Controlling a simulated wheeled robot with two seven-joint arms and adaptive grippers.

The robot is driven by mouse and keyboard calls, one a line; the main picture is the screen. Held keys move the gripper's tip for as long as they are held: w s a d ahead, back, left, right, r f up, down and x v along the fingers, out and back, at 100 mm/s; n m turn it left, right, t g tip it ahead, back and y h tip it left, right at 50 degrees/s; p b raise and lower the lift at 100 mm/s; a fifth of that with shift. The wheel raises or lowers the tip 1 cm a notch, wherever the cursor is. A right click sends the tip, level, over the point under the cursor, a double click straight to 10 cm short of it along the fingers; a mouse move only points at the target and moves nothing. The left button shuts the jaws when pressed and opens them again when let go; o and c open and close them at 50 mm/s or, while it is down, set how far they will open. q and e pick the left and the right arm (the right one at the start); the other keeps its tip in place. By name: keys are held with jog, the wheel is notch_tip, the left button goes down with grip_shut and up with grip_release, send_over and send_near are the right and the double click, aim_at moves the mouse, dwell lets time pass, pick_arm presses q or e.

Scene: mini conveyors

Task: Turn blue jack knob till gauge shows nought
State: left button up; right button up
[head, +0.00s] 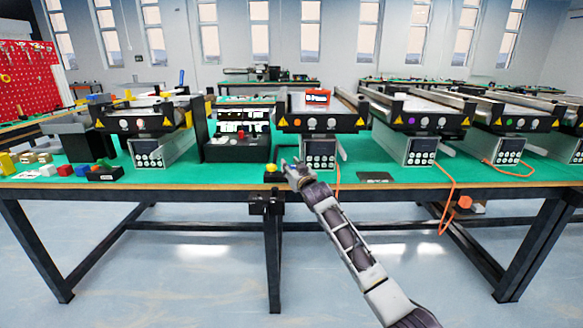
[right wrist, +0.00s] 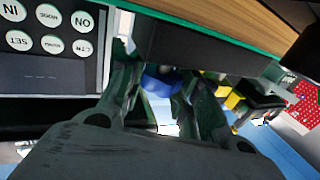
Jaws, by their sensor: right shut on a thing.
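My right gripper (head: 293,165) reaches in from the lower right to the front of the middle conveyor (head: 318,123). In the right wrist view its fingers (right wrist: 165,95) are shut on a round blue knob (right wrist: 158,82), one finger on each side. The gripper hides most of the knob, and the knob cannot be made out in the head view. A red gauge (head: 318,98) with a dark display stands on that conveyor; its digits are too small to read surely. My left gripper is not in view.
A control box (head: 319,155) with round buttons stands just right of my gripper. A black box with a yellow-based red button (head: 272,172) is close on the left. Conveyors and orange cables line the green table (head: 400,184); coloured blocks lie at left.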

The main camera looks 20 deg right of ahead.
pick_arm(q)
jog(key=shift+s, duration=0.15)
pick_arm(e)
jog(key=shift+a+r+h, duration=0.2)
jog(key=shift+r+h, duration=0.1)
jog(key=shift+r, duration=0.15)
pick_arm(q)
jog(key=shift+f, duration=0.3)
pick_arm(e)
jog(key=shift+m+h, duration=0.7)
jog(key=shift+h, duration=0.1)
jog(key=shift+f+m+h+b, duration=0.1)
jog(key=shift+m+h+b, duration=0.4)
jog(key=shift+h+b, duration=0.15)
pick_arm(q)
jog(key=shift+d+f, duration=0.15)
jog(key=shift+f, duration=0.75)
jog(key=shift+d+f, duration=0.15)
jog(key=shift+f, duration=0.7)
pick_arm(e)
jog(key=shift+d+f+h, duration=0.1)
jog(key=shift+f+h, duration=0.05)
jog(key=shift+h, duration=0.3)
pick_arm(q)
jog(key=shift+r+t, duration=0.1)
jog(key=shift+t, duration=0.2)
pick_arm(e)
jog(key=shift+f, duration=0.1)
